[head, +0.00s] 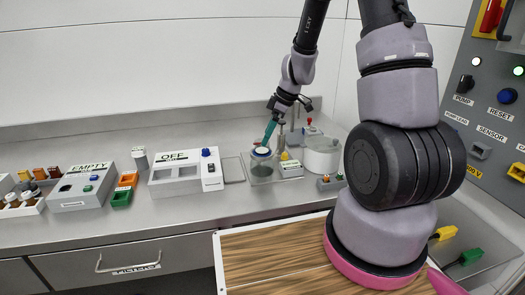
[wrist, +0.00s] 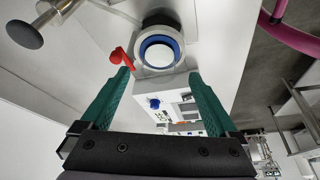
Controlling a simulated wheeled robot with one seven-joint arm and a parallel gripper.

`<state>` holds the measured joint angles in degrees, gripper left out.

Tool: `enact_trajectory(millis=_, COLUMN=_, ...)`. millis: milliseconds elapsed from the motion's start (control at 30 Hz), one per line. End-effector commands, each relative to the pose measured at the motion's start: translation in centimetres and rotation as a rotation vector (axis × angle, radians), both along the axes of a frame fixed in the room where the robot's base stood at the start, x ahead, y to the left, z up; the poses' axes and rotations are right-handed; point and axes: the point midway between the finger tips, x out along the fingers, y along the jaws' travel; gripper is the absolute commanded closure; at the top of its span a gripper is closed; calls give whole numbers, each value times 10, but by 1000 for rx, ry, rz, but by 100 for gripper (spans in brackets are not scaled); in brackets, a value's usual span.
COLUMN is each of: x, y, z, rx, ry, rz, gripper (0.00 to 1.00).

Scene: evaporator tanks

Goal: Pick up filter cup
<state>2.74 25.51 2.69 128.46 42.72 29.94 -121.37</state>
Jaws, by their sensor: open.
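A round cup with a blue ring and a white top, likely the filter cup, stands on the back counter in the head view (head: 262,153). In the wrist view the blue-ringed cup (wrist: 160,50) shows beyond the fingertips, between their lines. My gripper (head: 270,132) has green fingers and is above the cup, pointing down at it. In the wrist view my gripper (wrist: 160,76) is open, with nothing between the fingers. I cannot tell whether a fingertip touches the cup.
A red valve handle (wrist: 121,58) is close beside the cup, near the left finger. A white round vessel (head: 321,155) stands right of the cup. A white box marked OFF (head: 184,176) is on the left. The wooden tabletop (head: 275,265) in front is clear.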

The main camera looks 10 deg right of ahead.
Motion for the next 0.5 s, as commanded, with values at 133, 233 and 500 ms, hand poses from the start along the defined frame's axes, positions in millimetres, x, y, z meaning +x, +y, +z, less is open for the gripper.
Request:
enact_trajectory(millis=133, x=4, y=10, z=-20, rx=0, ry=4, rz=2, gripper=5)
enact_trajectory(millis=233, x=7, y=15, z=-33, rx=0, ry=3, rz=0, gripper=5)
enact_trajectory(millis=500, x=9, y=19, z=-43, rx=0, ry=0, rz=0, gripper=5)
